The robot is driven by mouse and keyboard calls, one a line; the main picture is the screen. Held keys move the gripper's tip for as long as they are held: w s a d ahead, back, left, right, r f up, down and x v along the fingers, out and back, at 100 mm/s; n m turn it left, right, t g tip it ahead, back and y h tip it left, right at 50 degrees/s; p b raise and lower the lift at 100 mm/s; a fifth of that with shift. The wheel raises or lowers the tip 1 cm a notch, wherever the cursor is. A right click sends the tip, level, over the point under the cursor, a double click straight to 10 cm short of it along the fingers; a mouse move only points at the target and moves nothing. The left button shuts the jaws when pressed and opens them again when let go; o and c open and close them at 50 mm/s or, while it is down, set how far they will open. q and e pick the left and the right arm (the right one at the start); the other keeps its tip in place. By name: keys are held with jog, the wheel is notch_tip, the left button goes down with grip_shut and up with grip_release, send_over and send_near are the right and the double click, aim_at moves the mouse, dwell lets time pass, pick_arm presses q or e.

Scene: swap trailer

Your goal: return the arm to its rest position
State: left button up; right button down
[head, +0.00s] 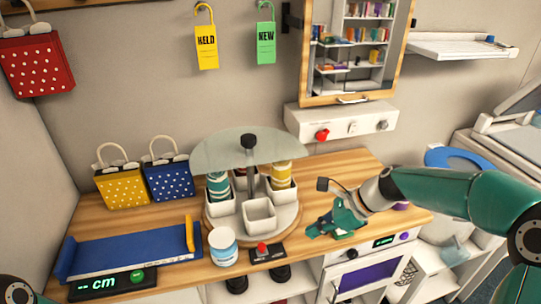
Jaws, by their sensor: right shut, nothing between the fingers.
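My right arm comes in from the right, green with grey joints. My right gripper (337,222) is shut and empty, low over the right part of the wooden counter (335,170), to the right of the round carousel. I cannot tell whether it touches the counter. Of my left arm only a small piece shows at the bottom left corner, and its gripper is out of view.
A carousel with white bins (259,215) and a glass top (210,150) stands beside the right gripper. A white jar (223,247), a red-button box (265,252) and a blue tray (130,250) line the front. A wall box with a red knob (322,134) hangs behind.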

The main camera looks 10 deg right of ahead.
jog(key=s+a+f+n+g+h, duration=0.1)
jog(key=s+a+f+n, duration=0.2)
jog(key=s+f+n, duration=0.4)
jog(key=s+a+f+n+h, duration=0.1)
jog(key=s+a+f+n, duration=0.2)
jog(key=s+f+n, duration=0.4)
jog(key=s+a+f+n+g+h, duration=0.1)
jog(key=s+a+f+n, duration=0.2)
jog(key=f, duration=1.3)
jog(key=s+n, duration=0.3)
jog(key=s, duration=0.1)
jog(key=shift+s+a+n+g, duration=0.2)
jog(key=shift+a+n+g, duration=0.1)
jog(key=shift+n, duration=0.1)
